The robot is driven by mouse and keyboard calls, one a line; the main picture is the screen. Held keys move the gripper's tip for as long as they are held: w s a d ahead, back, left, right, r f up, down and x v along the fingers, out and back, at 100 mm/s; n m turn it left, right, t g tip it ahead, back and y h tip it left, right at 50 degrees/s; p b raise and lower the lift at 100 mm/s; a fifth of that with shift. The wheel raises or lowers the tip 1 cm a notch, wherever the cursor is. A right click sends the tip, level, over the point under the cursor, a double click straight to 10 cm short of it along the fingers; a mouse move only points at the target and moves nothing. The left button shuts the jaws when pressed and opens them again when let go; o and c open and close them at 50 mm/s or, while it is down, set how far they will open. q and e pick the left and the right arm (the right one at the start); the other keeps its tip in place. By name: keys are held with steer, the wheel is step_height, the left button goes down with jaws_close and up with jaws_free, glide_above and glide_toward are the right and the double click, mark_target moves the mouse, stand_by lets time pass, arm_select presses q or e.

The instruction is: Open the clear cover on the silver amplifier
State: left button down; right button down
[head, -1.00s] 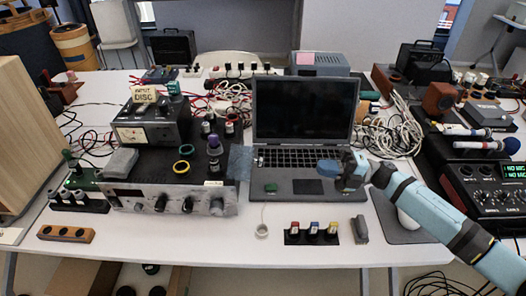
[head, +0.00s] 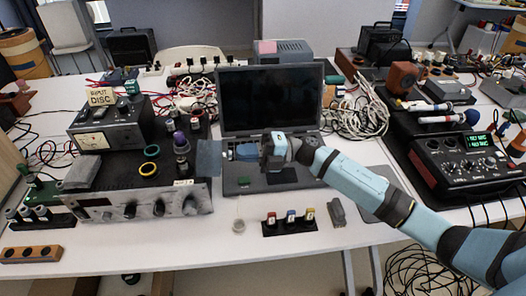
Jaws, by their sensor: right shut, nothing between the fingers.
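The silver amplifier (head: 155,203) sits at the front left of the table, its knobbed front facing me and its top dark. A bluish-grey, see-through-looking panel (head: 208,160) stands at its right end; I cannot tell for sure whether this is the clear cover, or how it is attached. My right gripper (head: 235,152) is shut and empty, pointing left over the laptop's keyboard, a little right of that panel and apparently apart from it. My left gripper is not in view.
The open laptop (head: 268,100) stands behind and under my right gripper. A purple-topped post (head: 181,150) and yellow ring (head: 151,151) are on the amplifier. A block with coloured buttons (head: 290,225) lies in front. A mixer (head: 460,160) stands at right.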

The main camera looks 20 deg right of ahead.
mark_target(209, 147)
steer(key=shift+w+a, duration=0.1)
steer(key=shift+a, duration=0.25)
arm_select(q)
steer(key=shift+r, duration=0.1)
arm_select(e)
steer(key=shift+r, duration=0.15)
